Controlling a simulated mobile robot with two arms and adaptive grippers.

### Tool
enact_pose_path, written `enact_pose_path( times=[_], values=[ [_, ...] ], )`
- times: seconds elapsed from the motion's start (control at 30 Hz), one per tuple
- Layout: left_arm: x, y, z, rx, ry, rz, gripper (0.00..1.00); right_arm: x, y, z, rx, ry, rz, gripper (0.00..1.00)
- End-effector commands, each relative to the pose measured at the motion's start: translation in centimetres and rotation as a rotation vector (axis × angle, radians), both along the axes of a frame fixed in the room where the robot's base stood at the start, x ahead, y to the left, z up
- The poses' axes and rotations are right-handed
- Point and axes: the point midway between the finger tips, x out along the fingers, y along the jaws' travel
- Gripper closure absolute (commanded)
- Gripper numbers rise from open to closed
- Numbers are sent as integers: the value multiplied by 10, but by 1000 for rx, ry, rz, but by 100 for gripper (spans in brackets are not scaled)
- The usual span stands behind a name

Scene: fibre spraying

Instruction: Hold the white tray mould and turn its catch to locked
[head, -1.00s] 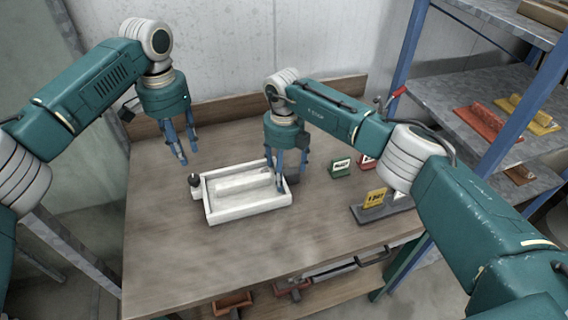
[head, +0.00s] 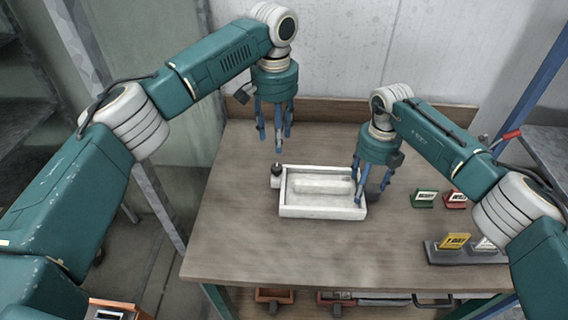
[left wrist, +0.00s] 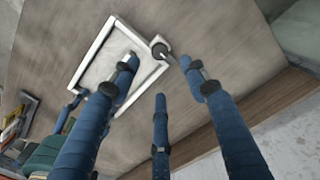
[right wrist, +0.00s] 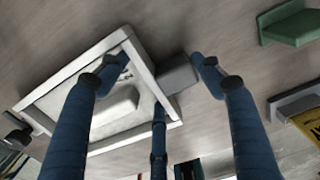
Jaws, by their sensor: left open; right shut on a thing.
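The white tray mould (head: 322,211) lies flat on the wooden table, with a raised bar inside it. Its catch, a dark round knob (head: 277,171), is at the left end; it also shows in the left wrist view (left wrist: 160,49). I cannot tell which way the catch is turned. My left gripper (head: 273,145) is open and empty, above and just behind the catch. My right gripper (head: 371,195) is shut on the tray mould at its right end. In the right wrist view its fingers straddle the right wall and a grey block (right wrist: 178,75).
A green sign (head: 425,198) and a red sign (head: 456,200) stand to the right of the tray. A yellow sign (head: 455,241) is on a dark stand in front of them. The table's front and left are clear. Small bins (head: 273,295) sit below.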

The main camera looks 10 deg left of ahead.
Motion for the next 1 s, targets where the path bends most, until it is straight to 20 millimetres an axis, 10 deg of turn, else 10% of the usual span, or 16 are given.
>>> enact_pose_path(
  times=[0.53, 1.0],
  values=[
    [-1, 1, 7, 0, 3, 680, 55, 0, 0, 0, 0, 1, -1, 76],
    [-1, 2, -77, 2, 3, 681, 55, 0, 0, 0, 0, 0, 0, 76]
  ],
)
